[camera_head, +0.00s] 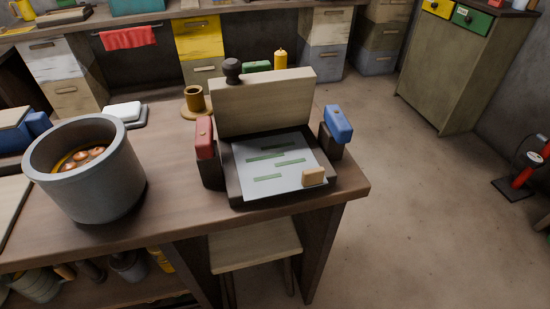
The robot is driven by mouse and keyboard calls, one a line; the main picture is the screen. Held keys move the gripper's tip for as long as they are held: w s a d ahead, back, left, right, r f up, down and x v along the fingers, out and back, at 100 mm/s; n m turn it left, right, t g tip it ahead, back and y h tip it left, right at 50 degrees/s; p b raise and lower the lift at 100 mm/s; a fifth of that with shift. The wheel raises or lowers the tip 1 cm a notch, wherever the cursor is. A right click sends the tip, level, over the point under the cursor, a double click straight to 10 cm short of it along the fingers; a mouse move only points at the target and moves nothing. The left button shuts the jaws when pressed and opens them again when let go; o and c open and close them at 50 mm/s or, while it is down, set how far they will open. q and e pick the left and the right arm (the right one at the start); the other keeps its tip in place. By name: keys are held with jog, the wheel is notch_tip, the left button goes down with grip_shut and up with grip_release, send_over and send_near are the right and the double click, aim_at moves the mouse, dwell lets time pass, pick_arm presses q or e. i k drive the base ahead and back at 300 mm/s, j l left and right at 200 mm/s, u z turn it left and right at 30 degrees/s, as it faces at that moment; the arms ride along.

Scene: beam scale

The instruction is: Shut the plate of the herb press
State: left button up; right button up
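The herb press stands near the right end of the wooden workbench. Its pale wooden plate (262,106) stands upright along the back of the dark base (235,188), tilted open. A dark round knob (232,70) shows behind the plate's top left edge. A pale sheet (285,160) with several green strips lies on the base. A small tan block (313,177) sits at the sheet's front right corner. A red-topped block (205,138) stands at the press's left side and a blue-topped one (338,124) at its right. Neither of my grippers shows.
A large grey pot (86,172) with round pieces inside stands left of the press. A brown cup (194,98) stands behind left. A yellow candle-like object (280,60) shows behind the plate. A stool (255,245) is below the bench's front edge.

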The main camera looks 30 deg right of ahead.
aim_at(249, 103)
jog(key=l+u, duration=0.3)
jog(key=l, duration=1.8)
jog(key=i, duration=0.05)
